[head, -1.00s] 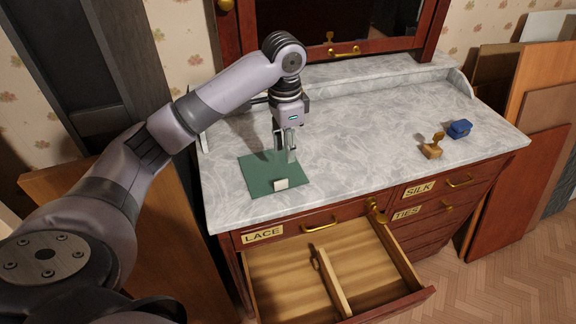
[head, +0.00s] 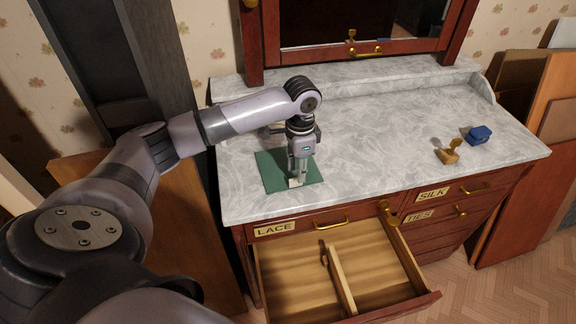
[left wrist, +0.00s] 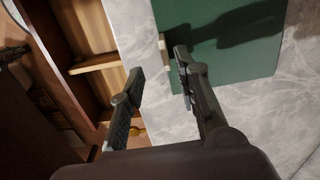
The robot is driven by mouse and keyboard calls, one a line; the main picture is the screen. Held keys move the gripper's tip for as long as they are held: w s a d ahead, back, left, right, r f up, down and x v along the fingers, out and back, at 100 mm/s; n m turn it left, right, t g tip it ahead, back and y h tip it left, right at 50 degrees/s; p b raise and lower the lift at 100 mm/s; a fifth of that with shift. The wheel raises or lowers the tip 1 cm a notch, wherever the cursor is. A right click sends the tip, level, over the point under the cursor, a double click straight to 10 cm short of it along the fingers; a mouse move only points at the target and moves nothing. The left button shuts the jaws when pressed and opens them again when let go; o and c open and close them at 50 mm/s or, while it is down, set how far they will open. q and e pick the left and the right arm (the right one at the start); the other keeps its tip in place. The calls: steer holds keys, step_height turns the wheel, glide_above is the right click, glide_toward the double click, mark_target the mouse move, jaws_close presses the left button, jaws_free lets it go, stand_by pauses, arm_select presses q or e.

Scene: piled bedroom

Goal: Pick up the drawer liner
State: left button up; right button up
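The drawer liner is a flat dark green sheet (head: 272,170) with a small white tab (head: 295,183) at its front edge. It lies on the grey marble top, left of centre. My left gripper (head: 297,178) points down at the tab, overlapping it in the head view. In the left wrist view the gripper (left wrist: 157,72) is open, its fingers apart. The pale tab (left wrist: 163,54) shows between the fingertips, nearer the right-hand finger, beside the green sheet (left wrist: 240,50). Whether a finger touches it I cannot tell. My right gripper is out of view.
The marble-topped dresser (head: 400,130) has an open drawer (head: 375,270) with a wooden divider below the liner. A wooden-handled stamp (head: 448,154) and a blue object (head: 479,135) stand on the right. A mirror frame is behind. The middle of the top is clear.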

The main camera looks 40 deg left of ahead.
mark_target(296, 179)
arm_select(q)
steer(key=f, duration=0.1)
steer(key=f+p, duration=0.1)
steer(key=f, duration=0.1)
steer(key=a+f, duration=0.1)
steer(key=f, duration=0.1)
steer(key=shift+c, duration=0.4)
jaws_close()
